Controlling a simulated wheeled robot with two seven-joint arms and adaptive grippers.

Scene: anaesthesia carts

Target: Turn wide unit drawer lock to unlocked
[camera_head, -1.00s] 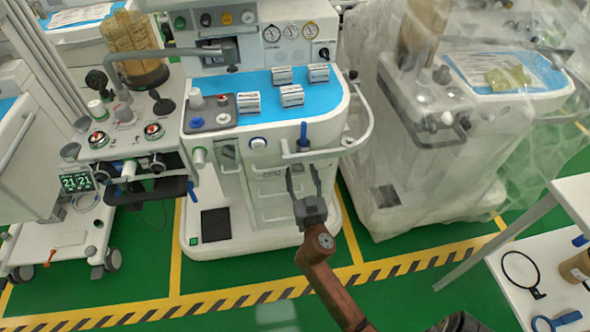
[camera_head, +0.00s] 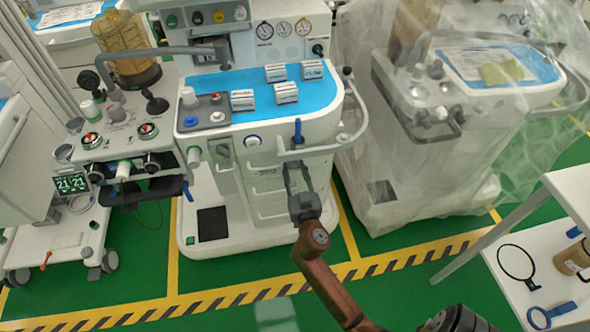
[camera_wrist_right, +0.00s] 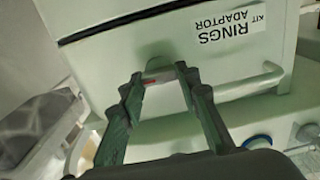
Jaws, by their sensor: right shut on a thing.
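The wide white unit (camera_head: 262,215) with a blue top stands at the centre of the head view, its drawers partly behind my gripper. My right gripper (camera_head: 297,168) reaches up to its front, below the front rail. In the right wrist view the fingertips (camera_wrist_right: 161,76) are close together on a small pale piece with a red mark, the drawer lock (camera_wrist_right: 152,81), at the drawer front (camera_wrist_right: 160,45). The fingers hide much of the lock, and I cannot read its turn position. My left gripper is not in view.
A white front rail (camera_head: 318,150) and a blue lever (camera_head: 298,130) are just above the gripper. A plastic-covered cart (camera_head: 425,190) stands to the right, and a white shelf (camera_head: 540,270) at lower right. Green floor in front is open.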

